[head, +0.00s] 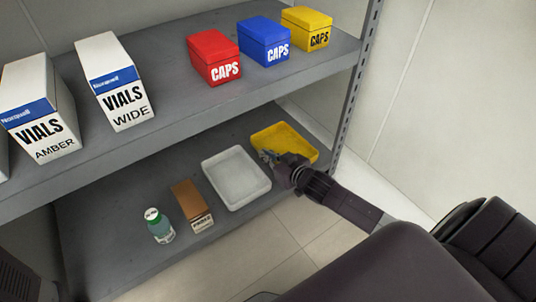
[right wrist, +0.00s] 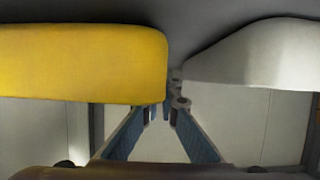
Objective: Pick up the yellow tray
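The yellow tray (head: 298,141) lies on the lower shelf at its right end. In the right wrist view the yellow tray (right wrist: 85,65) fills the upper left, close to the camera. My right gripper (head: 267,156) is at the tray's left side, near the gap to the white tray, and covers part of its near-left edge. In the wrist view the fingers of my right gripper (right wrist: 165,112) stand apart with nothing between them. Whether a finger touches the yellow tray I cannot tell. My left gripper is not in view.
A white tray (head: 237,178) lies just left of the yellow one. A brown-topped box (head: 191,206) and a bottle (head: 159,226) stand further left. The upper shelf (head: 190,105) holds caps and vials boxes. An upright post (head: 357,87) stands at the shelf's right end.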

